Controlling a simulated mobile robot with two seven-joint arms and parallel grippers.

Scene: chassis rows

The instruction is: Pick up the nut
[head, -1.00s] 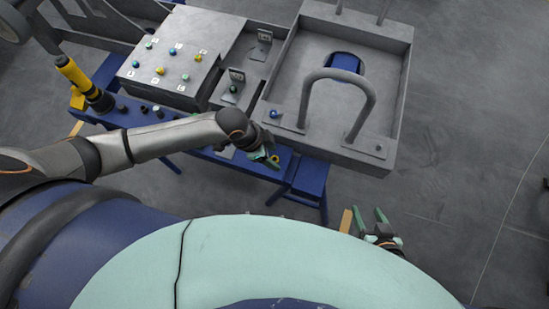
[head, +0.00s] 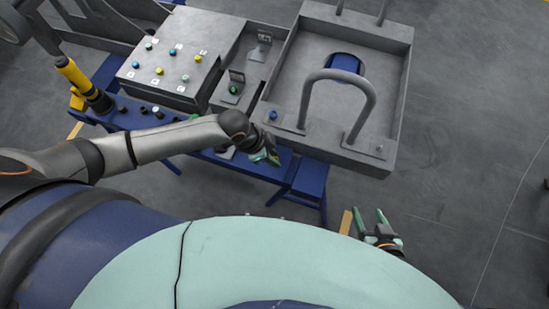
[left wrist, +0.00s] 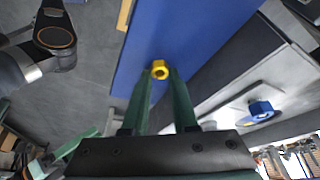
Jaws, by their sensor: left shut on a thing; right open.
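A yellow nut (left wrist: 159,70) sits between the tips of my left gripper (left wrist: 158,76) in the left wrist view, above the blue table top. The green fingers are shut on it. In the head view my left gripper (head: 268,157) is over the blue table's front edge, just below the grey tray; the nut is hard to make out there. My right gripper (head: 372,218) is open and empty, low in the head view, over the floor right of the table.
A grey tray (head: 395,110) with a bent tube handle (head: 365,90) stands beside the table's front edge. A blue nut (left wrist: 259,108) sits on its corner plate. A grey box (head: 180,60) with several coloured nuts stands left. A yellow-black tool (head: 80,80) stands further left.

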